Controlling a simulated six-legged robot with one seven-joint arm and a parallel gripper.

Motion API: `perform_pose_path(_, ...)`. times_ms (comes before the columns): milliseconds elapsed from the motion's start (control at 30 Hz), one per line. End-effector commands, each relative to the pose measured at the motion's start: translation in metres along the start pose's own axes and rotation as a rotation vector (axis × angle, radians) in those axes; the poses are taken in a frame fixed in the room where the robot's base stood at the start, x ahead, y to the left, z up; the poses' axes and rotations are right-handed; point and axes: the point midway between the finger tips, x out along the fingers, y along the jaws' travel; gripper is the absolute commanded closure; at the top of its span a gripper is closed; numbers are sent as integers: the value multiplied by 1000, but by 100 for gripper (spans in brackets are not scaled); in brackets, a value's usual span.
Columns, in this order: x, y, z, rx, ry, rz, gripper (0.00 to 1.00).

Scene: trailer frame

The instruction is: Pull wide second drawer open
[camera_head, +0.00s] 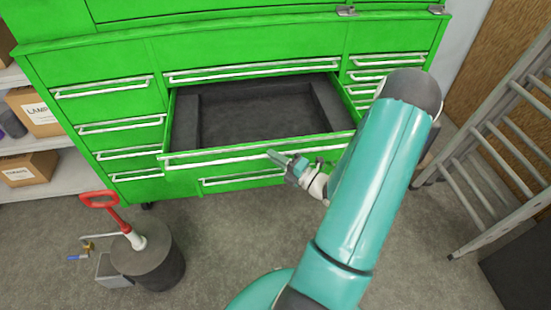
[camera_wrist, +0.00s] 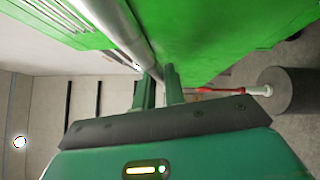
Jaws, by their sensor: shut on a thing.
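The wide second drawer (camera_head: 345,146) of the green tool cabinet stands pulled out in the head view. Its dark-lined inside (camera_head: 250,115) shows and looks empty. A silver bar handle (camera_head: 215,156) runs along its front. My gripper (camera_head: 274,156) is at the middle of this handle, shut on it. In the wrist view, the handle (camera_wrist: 118,28) runs down to my gripper's fingers (camera_wrist: 158,85), which sit on either side of it. The exact contact at the fingertips is partly hidden.
The green cabinet (camera_head: 240,45) has several other drawers, which look shut. A dark cylinder with a red handle (camera_head: 150,262) stands on the floor at lower left. A ladder (camera_head: 500,130) leans at the right. Boxes (camera_head: 28,168) sit on shelves at the left. Floor in front is partly clear.

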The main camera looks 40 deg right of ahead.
Motion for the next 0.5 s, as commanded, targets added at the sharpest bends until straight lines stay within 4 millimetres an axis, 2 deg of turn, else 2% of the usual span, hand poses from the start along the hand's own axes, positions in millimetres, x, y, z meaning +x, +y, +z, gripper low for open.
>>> perform_pose_path(200, 0, 0, 3, -3, -5, 0, 100)
perform_pose_path(233, 0, 0, 3, -3, -5, 0, 84)
perform_pose_path(333, 0, 0, 2, -2, -4, 0, 67)
perform_pose_path(500, -1, 0, 0, -1, -2, 0, 67)
